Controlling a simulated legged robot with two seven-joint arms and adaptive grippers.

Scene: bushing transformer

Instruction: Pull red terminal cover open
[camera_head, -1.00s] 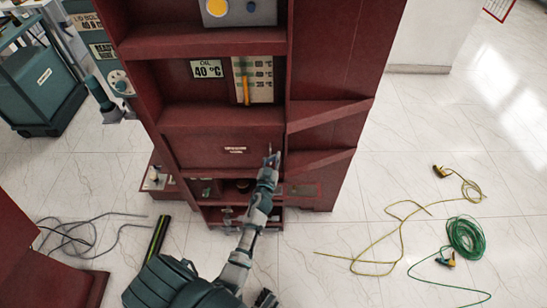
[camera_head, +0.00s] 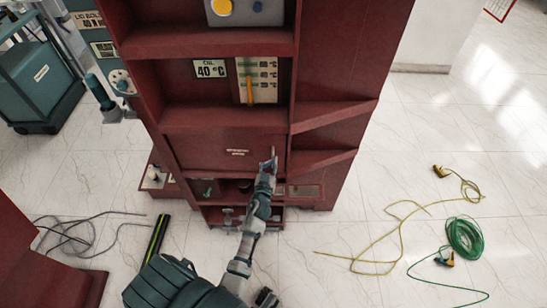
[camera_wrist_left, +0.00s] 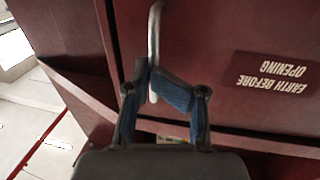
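The red terminal cover (camera_head: 220,153) is a flat panel low on the front of the red cabinet, with a small white label. In the left wrist view the cover (camera_wrist_left: 210,35) fills much of the picture, and its label reads "EARTH BEFORE OPENING", upside down. A thin metal handle (camera_wrist_left: 154,35) stands at the cover's edge. My left gripper (camera_head: 269,165) is at the cover's lower right. In the left wrist view its blue fingertips (camera_wrist_left: 151,78) are close together on either side of the handle. The cover looks closed. My right gripper is not in view.
Below the cover is an open shelf (camera_head: 225,189) with small parts. Red slanted ledges (camera_head: 335,117) jut out at the right. A yellow cable (camera_head: 400,230) and a green coil (camera_head: 464,238) lie on the floor at right; a grey cable (camera_head: 70,235) lies at left.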

